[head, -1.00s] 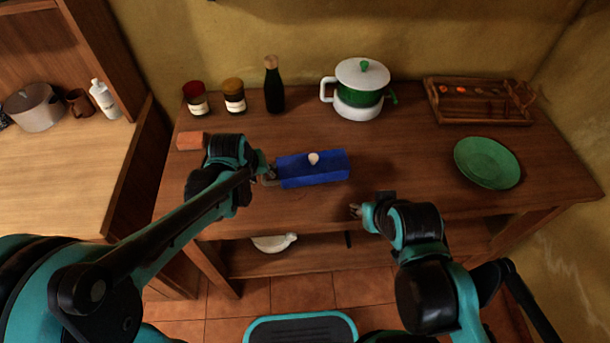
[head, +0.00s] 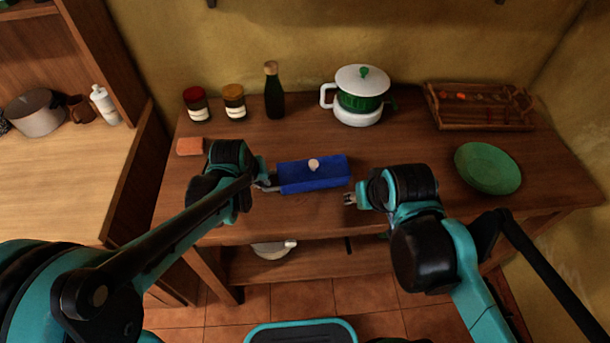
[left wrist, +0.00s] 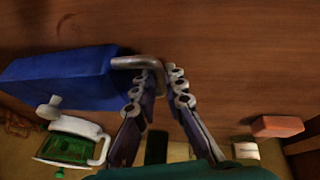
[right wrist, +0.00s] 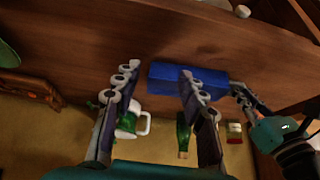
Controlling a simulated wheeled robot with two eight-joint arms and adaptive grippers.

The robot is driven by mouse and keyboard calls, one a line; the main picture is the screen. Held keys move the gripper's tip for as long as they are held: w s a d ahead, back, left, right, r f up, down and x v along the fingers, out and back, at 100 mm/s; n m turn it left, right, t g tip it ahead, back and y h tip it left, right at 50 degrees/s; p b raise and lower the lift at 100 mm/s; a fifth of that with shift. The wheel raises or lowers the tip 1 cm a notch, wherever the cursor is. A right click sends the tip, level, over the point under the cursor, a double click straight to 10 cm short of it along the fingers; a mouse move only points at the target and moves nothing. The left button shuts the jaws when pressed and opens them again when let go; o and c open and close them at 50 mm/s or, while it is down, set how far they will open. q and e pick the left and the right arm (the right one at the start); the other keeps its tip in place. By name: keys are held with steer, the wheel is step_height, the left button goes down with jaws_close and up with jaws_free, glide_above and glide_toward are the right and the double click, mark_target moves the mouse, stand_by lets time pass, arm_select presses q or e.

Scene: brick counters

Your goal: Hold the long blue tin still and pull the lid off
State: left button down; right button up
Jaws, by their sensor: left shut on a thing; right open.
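The long blue tin (head: 312,182) lies on the wooden table, with its blue lid on top and a pale round knob (head: 313,164) on the lid. A metal handle (left wrist: 140,62) sticks out of its left end. My left gripper (head: 268,183) is shut on this handle; the left wrist view shows its fingers (left wrist: 160,80) at the handle. My right gripper (head: 350,199) is open and empty, just right of the tin's right end and a little in front. In the right wrist view the tin (right wrist: 185,75) shows partly behind one finger.
A green and white pot (head: 360,98), a dark bottle (head: 273,92) and two jars (head: 234,101) stand at the back. An orange block (head: 190,146) lies at left. A wooden tray (head: 478,110) and a green plate (head: 487,167) are at right.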

steer(key=w+a+r+g, duration=0.3)
steer(key=w+a+r, duration=0.1)
steer(key=w, duration=0.4)
steer(key=g, duration=0.3)
glide_toward(314, 162)
steer(key=shift+a+f, duration=0.2)
steer(key=shift+f, duration=4.55)
jaws_close()
steer(key=shift+r, duration=0.1)
